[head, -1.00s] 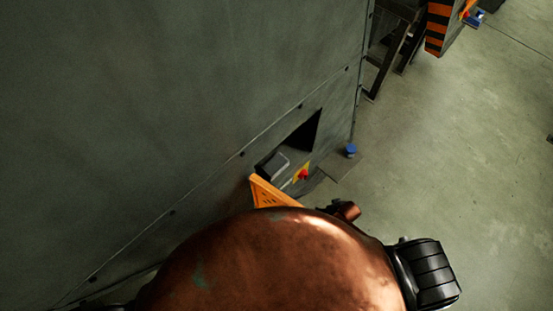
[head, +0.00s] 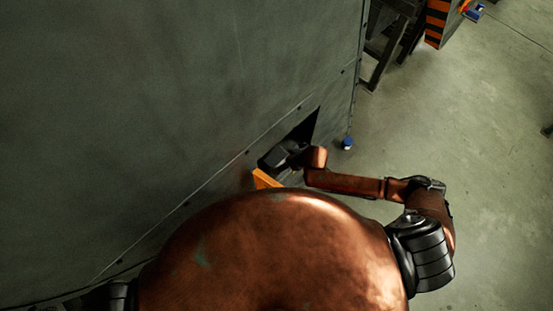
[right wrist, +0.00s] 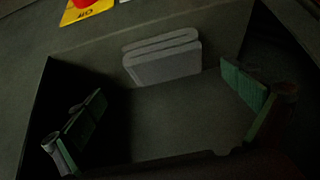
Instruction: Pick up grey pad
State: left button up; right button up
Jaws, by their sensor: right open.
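The grey pad (right wrist: 162,60) is a light grey, folded-looking block in the right wrist view. It rests toward the back of a dark, box-like recess (right wrist: 165,118). My right gripper (right wrist: 165,92) is open, with one green-padded finger at the left and one at the right. The pad lies beyond the fingertips and between them in the picture, with no visible contact. In the head view, my right gripper (head: 288,155) is at the opening in the big grey machine wall (head: 190,90), where details are dark. My left gripper is not in view.
A yellow plate with a red button (right wrist: 88,5) is just above the recess. An orange panel (head: 265,180) is beside the opening in the head view. A small blue-topped item (head: 347,143) stands right of it. Open floor (head: 460,120) lies to the right.

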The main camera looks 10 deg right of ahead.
aim_at(277, 158)
jog(key=shift+x, duration=1.1)
jog(key=shift+w+a+f+p, duration=0.15)
jog(key=shift+w+a+p, duration=0.1)
jog(key=shift+a+p, duration=0.1)
jog(key=x, duration=0.3)
jog(key=shift+a+p, duration=0.2)
jog(key=shift+p, duration=0.2)
jog(key=shift+w+a+f, duration=0.2)
jog(key=shift+w+f, duration=0.1)
jog(key=shift+f, duration=0.2)
jog(key=c, duration=1)
jog(key=shift+r, duration=0.1)
jog(key=shift+c, duration=0.2)
